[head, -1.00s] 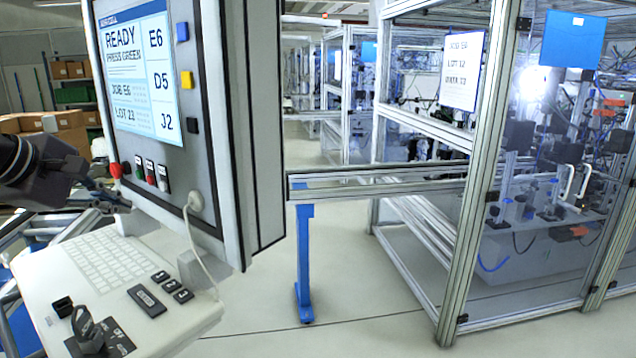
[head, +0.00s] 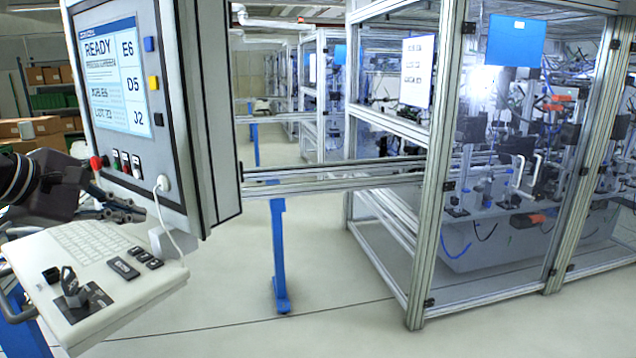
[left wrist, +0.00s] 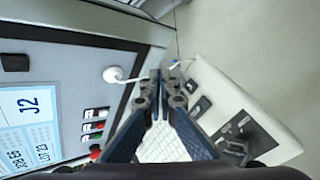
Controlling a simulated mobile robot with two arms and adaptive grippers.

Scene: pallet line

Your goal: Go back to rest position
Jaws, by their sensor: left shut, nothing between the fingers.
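My left gripper (head: 122,212) comes in from the left in the head view, in front of the lower part of the control panel (head: 205,120). It is shut and empty, just above the keyboard shelf (head: 110,275). The left wrist view shows its two fingers (left wrist: 163,85) together, with the keyboard behind them. The panel screen (head: 115,75) reads READY, with E6, D5 and J2 at its side. A row of red, black, green and white buttons (head: 125,161) sits below the screen. My right gripper does not show in either view.
A rail (head: 330,172) on a blue post (head: 279,255) runs from behind the panel to a glazed machine cell (head: 500,150) at right. Shelves with cardboard boxes (head: 40,127) stand at far left. The grey floor (head: 240,335) in front is clear.

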